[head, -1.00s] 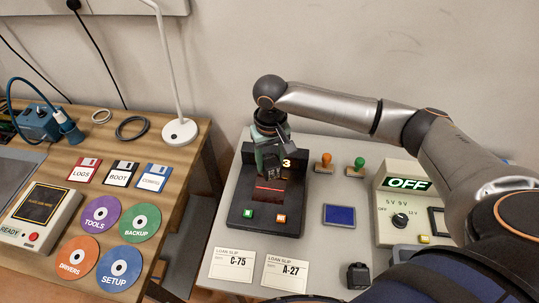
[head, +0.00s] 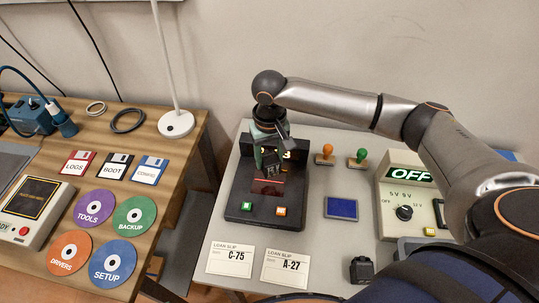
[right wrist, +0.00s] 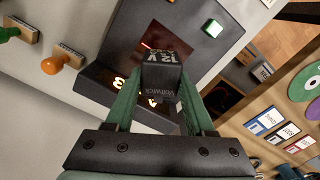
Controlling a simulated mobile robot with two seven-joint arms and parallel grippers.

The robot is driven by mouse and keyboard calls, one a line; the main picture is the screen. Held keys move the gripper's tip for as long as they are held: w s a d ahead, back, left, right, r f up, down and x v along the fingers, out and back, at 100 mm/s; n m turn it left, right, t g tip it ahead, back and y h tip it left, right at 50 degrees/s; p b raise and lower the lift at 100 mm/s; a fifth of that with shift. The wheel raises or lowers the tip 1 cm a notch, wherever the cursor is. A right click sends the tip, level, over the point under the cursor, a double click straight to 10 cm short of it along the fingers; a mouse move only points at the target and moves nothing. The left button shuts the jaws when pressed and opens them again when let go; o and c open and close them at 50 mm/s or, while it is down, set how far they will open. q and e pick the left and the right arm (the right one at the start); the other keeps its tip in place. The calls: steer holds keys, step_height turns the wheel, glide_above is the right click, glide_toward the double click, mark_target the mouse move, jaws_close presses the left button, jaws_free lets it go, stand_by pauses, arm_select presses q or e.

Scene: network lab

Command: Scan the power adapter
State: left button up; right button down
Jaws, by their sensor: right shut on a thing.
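My right gripper (right wrist: 158,88) is shut on a black power adapter (right wrist: 162,82) with pale lettering that includes "12V". In the head view the gripper (head: 268,158) holds it above the black scanner (head: 262,213). The scanner has a dark window with a red line (right wrist: 150,44), a green button (head: 246,207) and an orange button (head: 281,211). The adapter appears apart from the window. The gripper partly hides amber characters on the scanner's upright back. My left gripper is not in view.
Loan slips C-75 (head: 230,260) and A-27 (head: 285,267) lie before the scanner. A small black block (head: 361,269), a blue pad (head: 341,208), two stamps (head: 324,154) and a tester reading "OFF" (head: 402,190) are to the right. Disks lie on the wooden table (head: 180,155).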

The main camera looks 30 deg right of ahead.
step_height(320, 180, up, 3)
steer(key=shift+f+p, duration=0.15)
steer(key=shift+p, duration=1)
steer(key=shift+r+p, duration=0.5)
steer(key=shift+r, duration=0.65)
